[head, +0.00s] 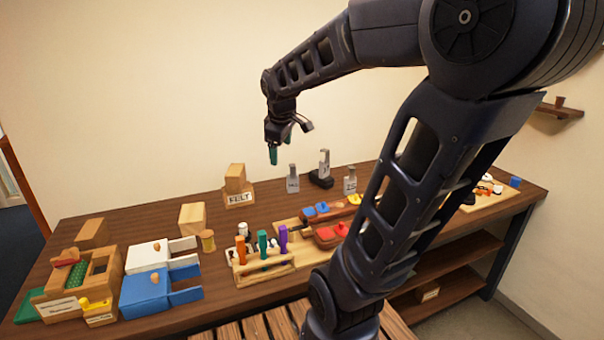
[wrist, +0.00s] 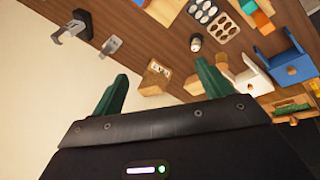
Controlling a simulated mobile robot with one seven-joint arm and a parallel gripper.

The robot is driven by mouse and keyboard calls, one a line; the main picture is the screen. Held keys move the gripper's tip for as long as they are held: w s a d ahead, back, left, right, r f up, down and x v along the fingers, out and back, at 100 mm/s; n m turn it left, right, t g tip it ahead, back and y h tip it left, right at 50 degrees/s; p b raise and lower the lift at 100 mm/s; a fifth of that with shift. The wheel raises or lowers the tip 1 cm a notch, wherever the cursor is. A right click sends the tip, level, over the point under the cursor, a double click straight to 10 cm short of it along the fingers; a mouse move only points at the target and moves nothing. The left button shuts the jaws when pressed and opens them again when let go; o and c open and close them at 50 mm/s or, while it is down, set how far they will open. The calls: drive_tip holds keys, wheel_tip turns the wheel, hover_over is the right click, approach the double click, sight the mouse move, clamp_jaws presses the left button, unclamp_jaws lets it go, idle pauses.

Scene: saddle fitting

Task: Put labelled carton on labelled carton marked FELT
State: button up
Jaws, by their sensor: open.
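The carton marked FELT (head: 239,201) stands at the back of the table, its label facing front. A smaller tan carton (head: 235,178) sits on top of it, apparently upright; no label on it is legible. In the wrist view the stack (wrist: 154,80) shows just beyond the fingers, between them. My gripper (head: 281,147) is open and empty, in the air above and to the right of the stack, touching nothing. In the wrist view its green fingers (wrist: 160,90) are spread wide.
A light wood block (head: 192,218) and a brown block (head: 92,233) stand left of the stack. Metal pieces (head: 293,180) stand to its right. A tool rack (head: 264,262), blue box (head: 147,293) and white box (head: 150,256) fill the front. Table around the stack is fairly clear.

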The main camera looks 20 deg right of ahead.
drive_tip(key=s+d+f+m+y, duration=0.1)
drive_tip(key=s+f+m, duration=0.1)
drive_tip(key=s+m, duration=0.7)
drive_tip(key=shift+s+f, duration=0.25)
drive_tip(key=shift+s, duration=2.05)
